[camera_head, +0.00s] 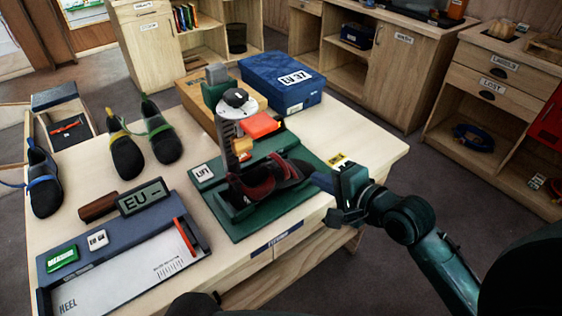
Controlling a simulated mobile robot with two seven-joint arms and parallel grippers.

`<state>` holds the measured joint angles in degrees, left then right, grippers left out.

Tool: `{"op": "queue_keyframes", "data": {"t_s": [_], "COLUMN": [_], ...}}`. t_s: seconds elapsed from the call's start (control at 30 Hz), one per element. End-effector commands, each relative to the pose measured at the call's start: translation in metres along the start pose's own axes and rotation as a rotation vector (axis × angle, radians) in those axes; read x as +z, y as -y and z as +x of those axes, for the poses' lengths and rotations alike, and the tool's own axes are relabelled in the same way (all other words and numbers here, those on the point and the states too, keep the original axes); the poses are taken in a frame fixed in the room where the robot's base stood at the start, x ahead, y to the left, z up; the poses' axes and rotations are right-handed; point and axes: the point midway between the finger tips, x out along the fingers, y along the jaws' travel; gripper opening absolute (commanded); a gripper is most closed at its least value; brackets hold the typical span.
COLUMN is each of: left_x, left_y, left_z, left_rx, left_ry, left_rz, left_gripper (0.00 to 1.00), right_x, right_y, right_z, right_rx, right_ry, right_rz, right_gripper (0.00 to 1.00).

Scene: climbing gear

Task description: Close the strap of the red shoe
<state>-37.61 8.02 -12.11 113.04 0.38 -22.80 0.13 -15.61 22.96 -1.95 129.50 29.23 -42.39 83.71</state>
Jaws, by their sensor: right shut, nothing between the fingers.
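The red shoe (262,187), dark red and black, lies on the green fitting stand (240,226) near the table's front edge. Its straps are too small and dark for me to tell whether they are open or closed. My right gripper (322,182) comes in from the right. It is shut and empty, its tips close to the right end of the shoe. I cannot tell whether they touch it. My left gripper is not in view.
A post with a dial (236,98) rises behind the shoe. A blue shoe box (283,84) stands at the back. Other shoes (125,156) stand at the left. A measuring board (125,268) lies front left. The table's right end (365,143) is mostly clear.

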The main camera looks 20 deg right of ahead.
Motion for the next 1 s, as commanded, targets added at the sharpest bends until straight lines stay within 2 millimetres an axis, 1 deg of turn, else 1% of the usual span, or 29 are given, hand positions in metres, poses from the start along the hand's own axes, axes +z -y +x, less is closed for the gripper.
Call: {"op": "queue_keyframes", "data": {"t_s": [0.07, 0.17, 0.5, 0.57, 0.6, 0.7, 0.8, 1.0], "left_x": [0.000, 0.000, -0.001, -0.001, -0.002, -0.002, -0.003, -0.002], "left_y": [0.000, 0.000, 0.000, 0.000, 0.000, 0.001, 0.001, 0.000], "left_z": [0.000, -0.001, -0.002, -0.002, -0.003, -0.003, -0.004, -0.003], "left_rx": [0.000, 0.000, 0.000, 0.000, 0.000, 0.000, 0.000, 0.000], "left_ry": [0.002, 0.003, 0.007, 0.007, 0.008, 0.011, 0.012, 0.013], "left_rz": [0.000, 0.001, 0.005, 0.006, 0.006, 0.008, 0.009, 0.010], "left_gripper": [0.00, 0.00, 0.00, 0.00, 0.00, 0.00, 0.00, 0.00], "right_x": [0.000, 0.000, 0.000, 0.001, 0.000, 0.000, 0.001, 0.001], "right_y": [0.001, 0.001, 0.001, 0.001, 0.005, 0.008, 0.010, 0.011], "right_z": [0.006, 0.019, 0.091, 0.103, 0.109, 0.122, 0.131, 0.137], "right_rx": [0.000, 0.000, 0.000, -0.001, -0.001, 0.000, 0.000, 0.001], "right_ry": [0.000, 0.001, 0.000, 0.001, 0.000, -0.001, 0.000, 0.000], "right_rz": [0.003, 0.003, 0.001, 0.000, 0.000, -0.001, -0.001, 0.000], "right_gripper": [0.00, 0.00, 0.00, 0.00, 0.00, 0.00, 0.00, 0.00]}}
